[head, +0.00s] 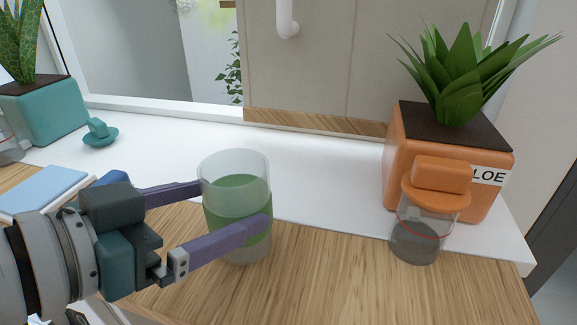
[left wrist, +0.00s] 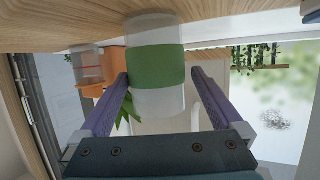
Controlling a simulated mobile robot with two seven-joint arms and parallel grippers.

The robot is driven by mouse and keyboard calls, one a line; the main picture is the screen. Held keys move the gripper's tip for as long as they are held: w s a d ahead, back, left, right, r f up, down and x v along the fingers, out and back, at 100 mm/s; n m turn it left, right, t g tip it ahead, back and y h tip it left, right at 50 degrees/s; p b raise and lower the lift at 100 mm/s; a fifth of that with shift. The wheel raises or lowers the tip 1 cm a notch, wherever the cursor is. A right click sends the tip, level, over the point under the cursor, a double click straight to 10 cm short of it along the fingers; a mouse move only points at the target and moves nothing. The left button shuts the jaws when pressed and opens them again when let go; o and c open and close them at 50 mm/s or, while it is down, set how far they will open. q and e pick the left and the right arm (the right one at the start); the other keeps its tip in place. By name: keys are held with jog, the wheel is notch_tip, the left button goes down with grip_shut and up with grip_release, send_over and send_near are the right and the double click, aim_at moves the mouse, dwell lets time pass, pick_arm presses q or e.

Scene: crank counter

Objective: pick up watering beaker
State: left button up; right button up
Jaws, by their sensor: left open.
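The watering beaker (head: 236,170) is a clear, upright cylinder with a green band, standing on the wooden counter. My left gripper (head: 234,207) is open, with one purple finger in front of the beaker and the other reaching behind its left side. In the left wrist view the beaker (left wrist: 154,65) appears upside down, with its green band between the tips of the two spread fingers (left wrist: 158,84). I cannot tell whether either finger touches it. My right gripper is in neither view.
An orange planter (head: 400,150) labelled "LOE" stands at the right, with an orange-lidded jar (head: 416,242) in front of it. A teal planter (head: 45,112), a teal lid-like piece (head: 100,136) and a blue book (head: 42,188) are at the left. Bare wooden counter (head: 330,280) lies right of the beaker.

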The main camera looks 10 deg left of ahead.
aim_at(234, 183)
pick_arm(q)
jog(key=x, duration=0.4)
jog(key=b+x, duration=0.1)
jog(key=x, duration=0.1)
jog(key=shift+d+r, duration=0.1)
jog(key=shift+d, duration=0.2)
jog(key=c, duration=1.5)
jog(key=shift+c, duration=0.3)
jog(key=shift+r, duration=0.25)
